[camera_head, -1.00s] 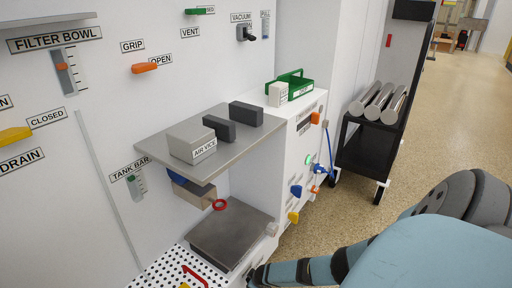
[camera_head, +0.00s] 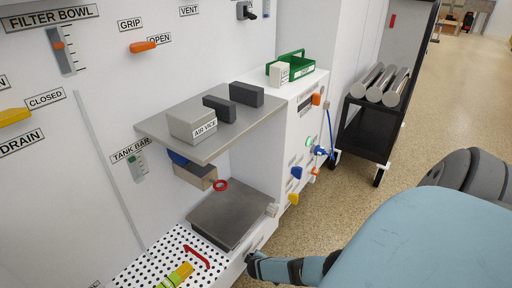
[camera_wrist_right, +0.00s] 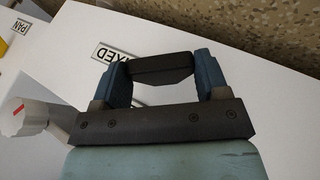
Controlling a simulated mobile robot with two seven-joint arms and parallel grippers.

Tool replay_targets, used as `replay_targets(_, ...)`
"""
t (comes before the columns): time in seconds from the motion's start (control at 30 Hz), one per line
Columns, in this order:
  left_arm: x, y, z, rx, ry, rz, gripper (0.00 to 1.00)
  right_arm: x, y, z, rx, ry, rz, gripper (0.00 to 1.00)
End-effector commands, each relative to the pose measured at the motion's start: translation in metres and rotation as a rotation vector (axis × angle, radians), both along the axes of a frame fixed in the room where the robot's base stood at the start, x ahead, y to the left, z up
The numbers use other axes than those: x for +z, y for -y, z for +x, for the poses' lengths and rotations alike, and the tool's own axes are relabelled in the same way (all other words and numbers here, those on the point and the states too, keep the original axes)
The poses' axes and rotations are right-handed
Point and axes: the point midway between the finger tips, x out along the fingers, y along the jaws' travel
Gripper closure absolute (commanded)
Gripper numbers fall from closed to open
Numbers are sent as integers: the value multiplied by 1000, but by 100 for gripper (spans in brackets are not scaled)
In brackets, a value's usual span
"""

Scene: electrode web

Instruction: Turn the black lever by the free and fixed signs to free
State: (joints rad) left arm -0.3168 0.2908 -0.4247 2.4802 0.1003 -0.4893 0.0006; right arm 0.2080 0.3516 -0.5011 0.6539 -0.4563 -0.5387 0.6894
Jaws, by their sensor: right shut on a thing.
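The black lever (camera_wrist_right: 160,66) is a dark bar in the right wrist view, lying across between the two blue fingers of my right gripper (camera_wrist_right: 162,74). The fingers are shut on it, one at each end. A white sign (camera_wrist_right: 126,54) beside the left finger reads "FIXED", its first letters hidden behind the finger. The FREE sign is not visible. In the head view my right arm reaches in low from the right to the front edge of the white machine, and the lever cannot be made out there. My left gripper is in neither view.
A grey knob with a red mark (camera_wrist_right: 25,118) is left of my gripper, and a PAN sign (camera_wrist_right: 21,26) is beyond it. In the head view a grey shelf (camera_head: 158,127) overhangs a dark plate (camera_head: 228,215). A black cart (camera_head: 366,138) with metal cylinders stands behind on open floor.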

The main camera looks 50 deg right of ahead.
Motion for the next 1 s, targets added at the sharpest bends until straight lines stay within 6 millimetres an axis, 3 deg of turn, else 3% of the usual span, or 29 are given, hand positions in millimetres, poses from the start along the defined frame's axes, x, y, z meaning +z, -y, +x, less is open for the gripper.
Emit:
replay_targets(0.5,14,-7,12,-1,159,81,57,-3,-4,0,1,18,-266,56)
replay_targets(1.0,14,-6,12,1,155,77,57,-3,-3,-1,2,21,-303,56)
